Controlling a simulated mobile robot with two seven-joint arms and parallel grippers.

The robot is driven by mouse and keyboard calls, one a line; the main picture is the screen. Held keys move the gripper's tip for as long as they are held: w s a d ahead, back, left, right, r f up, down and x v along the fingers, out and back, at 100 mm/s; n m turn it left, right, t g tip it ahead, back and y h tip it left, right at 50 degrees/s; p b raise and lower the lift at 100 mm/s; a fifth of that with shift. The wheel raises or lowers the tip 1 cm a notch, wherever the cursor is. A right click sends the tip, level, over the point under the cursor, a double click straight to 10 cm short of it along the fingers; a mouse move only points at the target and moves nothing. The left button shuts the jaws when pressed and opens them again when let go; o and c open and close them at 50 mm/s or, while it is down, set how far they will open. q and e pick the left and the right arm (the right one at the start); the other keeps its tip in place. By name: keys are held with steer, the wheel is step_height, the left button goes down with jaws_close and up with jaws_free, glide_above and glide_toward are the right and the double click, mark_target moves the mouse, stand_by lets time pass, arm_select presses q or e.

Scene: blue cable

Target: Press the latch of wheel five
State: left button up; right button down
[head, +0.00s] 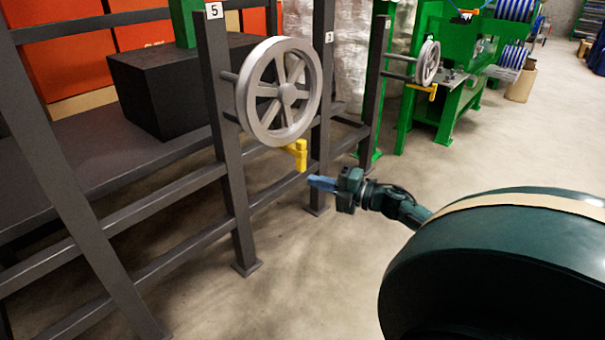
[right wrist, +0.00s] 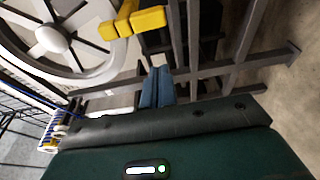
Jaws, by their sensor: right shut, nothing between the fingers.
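Wheel five (head: 279,92) is a grey spoked handwheel on a dark post with a "5" label (head: 214,10) at its top. Its yellow latch (head: 298,153) sits at the wheel's lower right rim. My right gripper (head: 314,181), with blue fingers, is shut and empty, just below and right of the latch and apart from it. In the right wrist view, the wheel (right wrist: 50,40) is at the upper left and the latch (right wrist: 135,20) is at the top, beyond the blue fingertips (right wrist: 157,72). My left gripper is not in view.
A dark metal frame (head: 228,170) with rails stands behind the wheel, holding a black block (head: 160,90). Another handwheel (head: 428,63) with a yellow latch (head: 421,87) is farther back on the right, near a green machine (head: 455,115). The floor (head: 330,270) in front is clear.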

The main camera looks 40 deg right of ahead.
steer(key=shift+v, duration=1.9)
steer(key=shift+d, duration=0.1)
